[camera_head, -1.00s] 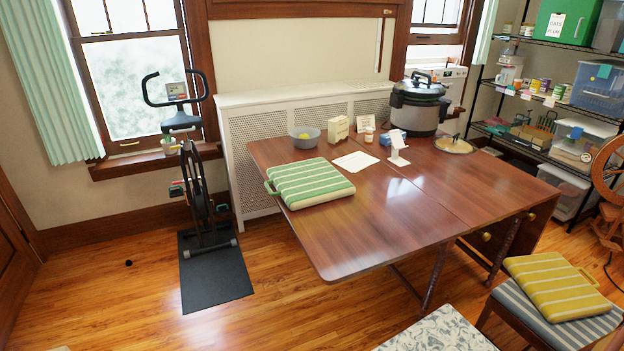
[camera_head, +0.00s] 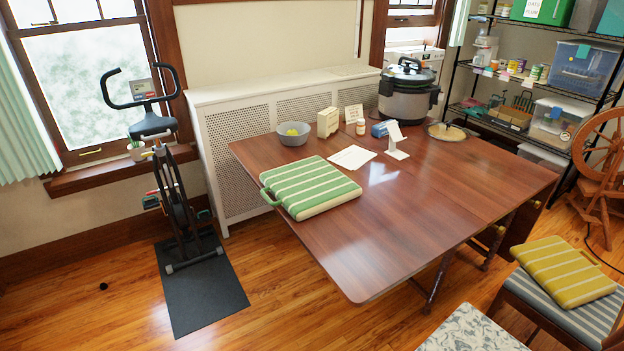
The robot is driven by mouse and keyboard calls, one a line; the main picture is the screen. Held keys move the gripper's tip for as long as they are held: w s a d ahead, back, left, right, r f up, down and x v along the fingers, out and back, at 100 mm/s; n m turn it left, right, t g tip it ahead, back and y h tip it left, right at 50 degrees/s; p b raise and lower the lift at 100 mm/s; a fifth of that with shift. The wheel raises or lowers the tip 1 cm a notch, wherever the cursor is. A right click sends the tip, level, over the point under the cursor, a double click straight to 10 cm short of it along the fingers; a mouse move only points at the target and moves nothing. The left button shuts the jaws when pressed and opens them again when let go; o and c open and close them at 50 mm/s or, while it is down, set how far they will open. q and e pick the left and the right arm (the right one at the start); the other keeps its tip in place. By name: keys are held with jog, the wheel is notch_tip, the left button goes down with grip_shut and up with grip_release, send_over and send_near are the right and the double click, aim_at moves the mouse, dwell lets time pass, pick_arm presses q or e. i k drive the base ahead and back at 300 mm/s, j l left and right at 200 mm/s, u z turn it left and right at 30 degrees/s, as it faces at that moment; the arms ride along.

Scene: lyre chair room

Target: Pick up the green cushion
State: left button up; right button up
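The green cushion (camera_head: 310,186) has cream stripes and lies flat on the brown wooden table (camera_head: 420,230), near its left edge. A green loop handle on its left side reaches to the table's edge. Nothing covers the cushion. Neither of my grippers is in view.
A grey bowl (camera_head: 293,135), a paper sheet (camera_head: 352,157), a white stand (camera_head: 396,142) and a large cooker (camera_head: 408,92) are on the table behind the cushion. An exercise bike (camera_head: 172,190) stands left on a black mat (camera_head: 203,298). A yellow cushion (camera_head: 563,270) lies on a chair.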

aim_at(307, 188)
jog(key=i+j+z, duration=0.25)
jog(key=i+j, duration=0.2)
jog(key=j, duration=0.15)
jog(key=i+j+z, duration=0.25)
jog(key=j, duration=0.4)
jog(key=i+j+z, duration=0.15)
jog(key=i+j, duration=0.15)
jog(key=j, duration=0.05)
